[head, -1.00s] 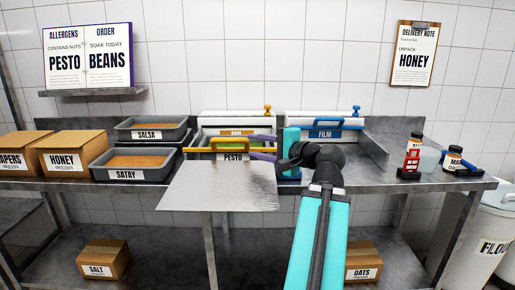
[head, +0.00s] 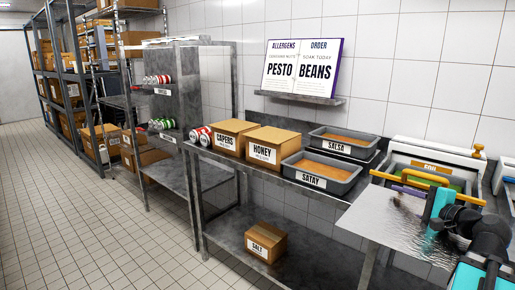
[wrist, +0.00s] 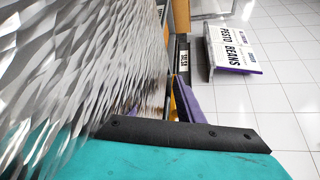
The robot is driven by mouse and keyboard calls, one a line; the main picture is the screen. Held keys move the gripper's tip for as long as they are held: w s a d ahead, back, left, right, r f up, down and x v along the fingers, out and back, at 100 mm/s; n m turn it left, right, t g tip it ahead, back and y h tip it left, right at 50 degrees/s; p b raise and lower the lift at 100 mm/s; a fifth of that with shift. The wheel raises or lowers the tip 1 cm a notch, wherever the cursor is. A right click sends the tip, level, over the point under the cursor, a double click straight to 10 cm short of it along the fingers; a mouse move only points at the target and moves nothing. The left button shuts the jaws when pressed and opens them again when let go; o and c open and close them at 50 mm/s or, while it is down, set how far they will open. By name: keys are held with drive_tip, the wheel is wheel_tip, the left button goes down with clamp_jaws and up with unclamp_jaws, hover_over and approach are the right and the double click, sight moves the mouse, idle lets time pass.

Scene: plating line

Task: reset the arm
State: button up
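My gripper (head: 412,196) is at the right of the head view, above the metal sheet and in front of the bin labelled EGG. Its teal body is upright, and its purple fingers point left, apart from each other with nothing seen between them. My arm is bent, with dark joints at the lower right corner. In the wrist view, one purple finger (wrist: 194,103) shows past the teal and black edge of the gripper.
A shiny metal sheet (head: 385,225) juts out under the gripper and fills the left of the wrist view. SATAY (head: 322,178) and SALSA (head: 343,143) trays and CAPERS (head: 229,138) and HONEY (head: 266,150) boxes stand on the counter. The floor (head: 90,215) at left is clear.

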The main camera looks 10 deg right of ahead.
drive_tip(key=w+a+f+n+g+y+p, duration=0.1)
drive_tip(key=w+a+f+g+y+p, duration=0.2)
drive_tip(key=a+f, duration=0.65)
drive_tip(key=w+a+f+n+g+y, duration=0.15)
drive_tip(key=w+a+f, duration=0.35)
drive_tip(key=a+f, duration=0.5)
drive_tip(key=s+a+f+n+g+p, duration=0.1)
drive_tip(key=s+a+f+g, duration=0.2)
drive_tip(key=a+f, duration=0.55)
drive_tip(key=s+a+f+n+g+p, duration=0.2)
drive_tip(key=s+a+f+g, duration=0.15)
drive_tip(key=a+f, duration=0.5)
drive_tip(key=s+a+f+n+g+h+p, duration=0.1)
drive_tip(key=s+a+f+n+g, duration=0.25)
drive_tip(key=s+f, duration=0.55)
drive_tip(key=s+a+f+n+g+h+p, duration=0.15)
drive_tip(key=s+a+f+g, duration=0.25)
drive_tip(key=s+f, duration=0.5)
drive_tip(key=s+d+f+n+g+h, duration=0.2)
drive_tip(key=s+d+f+n+h, duration=0.3)
drive_tip(key=s, duration=0.6)
drive_tip(key=d+n, duration=0.2)
drive_tip(key=n, duration=0.1)
drive_tip(key=shift+d+f+n, duration=0.35)
drive_tip(key=shift+d, duration=0.05)
